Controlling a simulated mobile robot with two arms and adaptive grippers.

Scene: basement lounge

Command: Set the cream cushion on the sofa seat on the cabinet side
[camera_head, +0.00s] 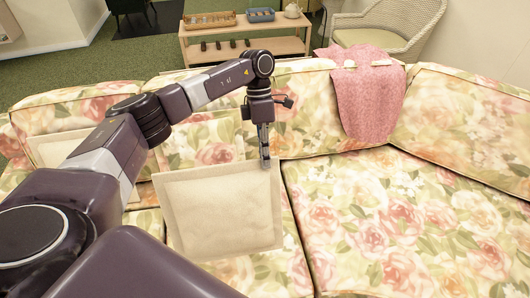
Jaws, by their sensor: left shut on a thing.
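The cream cushion (222,215) is square with a seamed edge. My left gripper (265,160) points down and is shut on the cushion's upper right corner. The cushion hangs upright, its face toward me, over the left part of the floral sofa seat (355,215). I cannot tell whether its lower edge touches the seat. My left arm comes in from the left and hides part of the sofa. My right gripper is not in view.
Another pale cushion (58,147) lies at the left, partly behind my arm. A floral cushion (207,143) leans on the backrest. A pink throw (368,95) drapes over the backrest. A wooden shelf (245,36) and wicker chair (385,25) stand behind. The right seat is clear.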

